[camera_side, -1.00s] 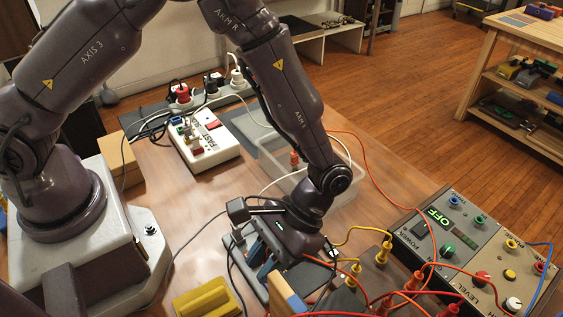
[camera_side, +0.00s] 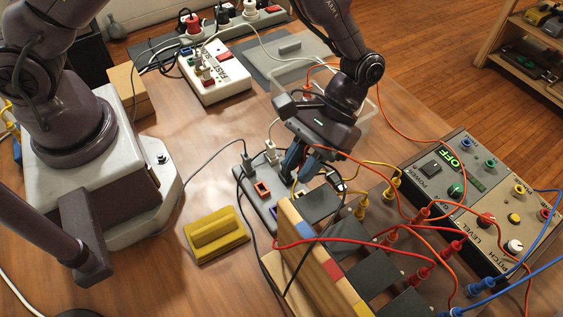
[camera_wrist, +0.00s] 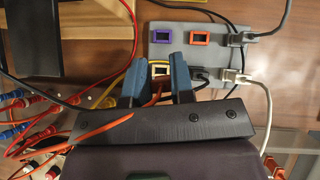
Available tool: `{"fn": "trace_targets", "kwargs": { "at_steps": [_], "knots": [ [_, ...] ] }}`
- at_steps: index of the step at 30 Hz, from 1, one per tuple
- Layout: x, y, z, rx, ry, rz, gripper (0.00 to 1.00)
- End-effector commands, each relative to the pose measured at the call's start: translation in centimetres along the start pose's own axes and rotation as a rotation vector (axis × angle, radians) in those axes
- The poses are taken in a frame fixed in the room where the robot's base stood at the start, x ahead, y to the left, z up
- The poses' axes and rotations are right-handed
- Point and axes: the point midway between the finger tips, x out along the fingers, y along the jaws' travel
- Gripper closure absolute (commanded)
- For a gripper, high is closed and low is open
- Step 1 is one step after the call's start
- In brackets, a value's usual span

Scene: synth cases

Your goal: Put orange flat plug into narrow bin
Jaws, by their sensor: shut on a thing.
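My gripper (camera_side: 302,168) is above the grey socket panel (camera_side: 246,180), its blue fingers pointing down. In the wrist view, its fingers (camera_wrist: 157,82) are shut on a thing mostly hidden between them. An orange-red cord (camera_wrist: 156,98) runs from between them, so it looks like the orange plug; its body and flat shape do not show clearly. Below the fingertips is a yellow-rimmed socket (camera_wrist: 160,70). No bin is clearly marked narrow. A wooden box (camera_side: 318,252) with coloured tags and dark dividers stands in front, and a clear bin (camera_side: 369,108) stands behind the gripper.
A black plug (camera_wrist: 243,38) and a white plug (camera_wrist: 234,77) sit at the panel. Red and yellow leads (camera_side: 402,205) cross toward the control box (camera_side: 470,180). A yellow block (camera_side: 216,236) lies left. Bare table lies between it and the white box (camera_side: 215,80).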

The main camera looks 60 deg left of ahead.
Motion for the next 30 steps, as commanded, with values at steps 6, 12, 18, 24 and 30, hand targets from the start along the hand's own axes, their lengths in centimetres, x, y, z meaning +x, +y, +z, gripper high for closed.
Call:
{"fn": "trace_targets", "kwargs": {
  "at_steps": [6, 12, 18, 24, 30],
  "knots": [
    [-8.6, -2.8, -5.8, -0.242, 0.004, 0.205, 1.00],
    [-14.1, -6.4, -8.5, -0.390, -0.003, 0.330, 1.00],
    [-16.2, -8.2, -9.5, -0.450, -0.007, 0.382, 1.00],
    [-15.5, -8.4, -10.3, -0.457, -0.010, 0.386, 1.00],
    [-13.9, -8.4, -11.5, -0.456, -0.009, 0.385, 1.00]
  ]
}}
